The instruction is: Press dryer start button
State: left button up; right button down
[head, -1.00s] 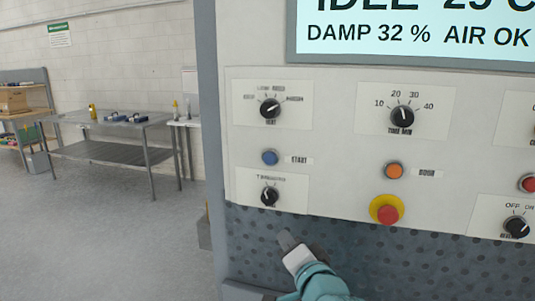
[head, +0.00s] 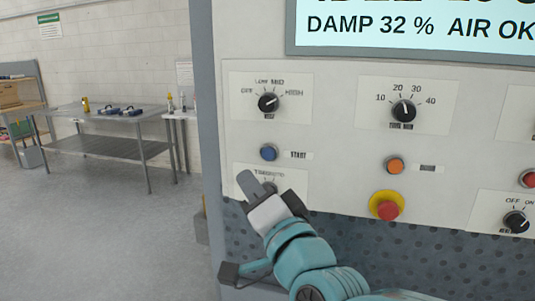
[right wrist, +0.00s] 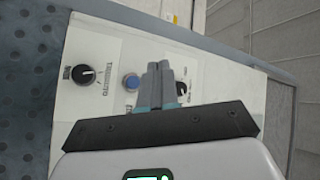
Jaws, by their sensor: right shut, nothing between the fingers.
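The blue START button (head: 268,152) sits on the white control panel (head: 335,150), left of its START label. My right gripper (head: 250,184) is shut and empty. In the head view it is below and slightly left of the button and covers part of the lower-left knob (head: 270,188). In the right wrist view the blue button (right wrist: 131,82) shows just left of the shut fingertips (right wrist: 160,68). I cannot tell how far the fingertips are from the panel. My left gripper is not in view.
An orange button (head: 395,165) and a red button on a yellow ring (head: 388,208) are to the right. A heat knob (head: 268,102) is above the blue button. The display (head: 420,28) reads DAMP 32 %, AIR OK. A metal table (head: 110,125) stands far left, with open floor before it.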

aim_at(268, 153)
jog(key=shift+w+d+f+p, duration=0.1)
jog(key=shift+w+d+p, duration=0.25)
jog(key=shift+w, duration=1.1)
jog(key=shift+w+d+r+p, duration=0.15)
jog(key=shift+w+d, duration=0.4)
jog(key=shift+w, duration=0.85)
jog(key=shift+w+d+f+p, duration=0.2)
jog(key=shift+w+d, duration=0.25)
jog(key=shift+w, duration=1)
jog(key=shift+w, duration=0.15)
jog(key=shift+w+d, duration=0.1)
jog(key=shift+w, duration=0.2)
